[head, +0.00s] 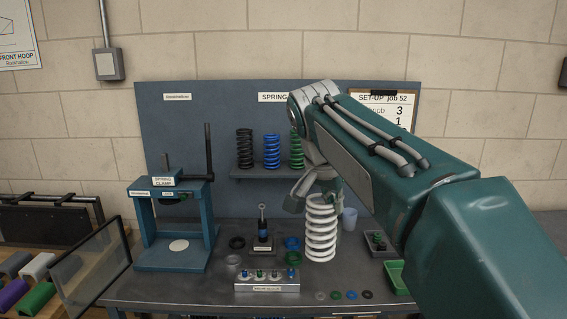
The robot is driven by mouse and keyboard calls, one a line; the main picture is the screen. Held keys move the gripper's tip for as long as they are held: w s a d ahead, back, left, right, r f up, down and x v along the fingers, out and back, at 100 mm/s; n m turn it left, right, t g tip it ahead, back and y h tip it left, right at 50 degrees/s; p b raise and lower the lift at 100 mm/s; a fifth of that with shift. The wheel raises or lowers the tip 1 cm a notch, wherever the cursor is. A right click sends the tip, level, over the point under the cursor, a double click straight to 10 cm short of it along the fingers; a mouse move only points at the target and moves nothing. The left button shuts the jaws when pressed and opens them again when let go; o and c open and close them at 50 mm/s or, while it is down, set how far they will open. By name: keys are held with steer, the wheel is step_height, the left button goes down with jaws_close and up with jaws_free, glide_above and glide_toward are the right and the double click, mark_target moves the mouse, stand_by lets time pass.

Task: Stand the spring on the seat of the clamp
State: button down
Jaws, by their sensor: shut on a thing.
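A white coil spring (321,228) hangs upright from my gripper (318,194), which is shut on its upper end. The spring is in the air over the right half of the bench. The blue-teal spring clamp (207,225) stands at the left of the bench, with a label across its top and an upright dark lever. Its seat (178,246) is a pale round disc on the clamp's base, and nothing stands on it. My gripper is to the right of the clamp, well apart from it. My arm hides part of the board behind.
A small shock absorber (263,232) stands mid-bench, behind a silver block of small parts (267,285). Black, blue and green springs (271,152) stand on the shelf. A framed clear panel (92,265) leans left of the clamp. A green tray (397,277) lies at right.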

steer(key=w+d+f+n+y, duration=0.1)
steer(key=w+d+f+n, duration=0.15)
steer(key=f, duration=1.05)
steer(key=w+d+f+n+y, duration=0.1)
steer(key=w+d+f+n, duration=0.15)
steer(key=f, duration=1.05)
steer(key=w+d+f+n+y, duration=0.1)
steer(key=w+d+f+n, duration=0.2)
steer(key=f, duration=1.1)
steer(key=s+a+f+t, duration=0.1)
steer(key=s+f, duration=0.2)
steer(key=f, duration=0.2)
steer(key=shift+s+a+f, duration=0.15)
steer(key=shift+s+a, duration=0.15)
steer(key=shift+s, duration=0.05)
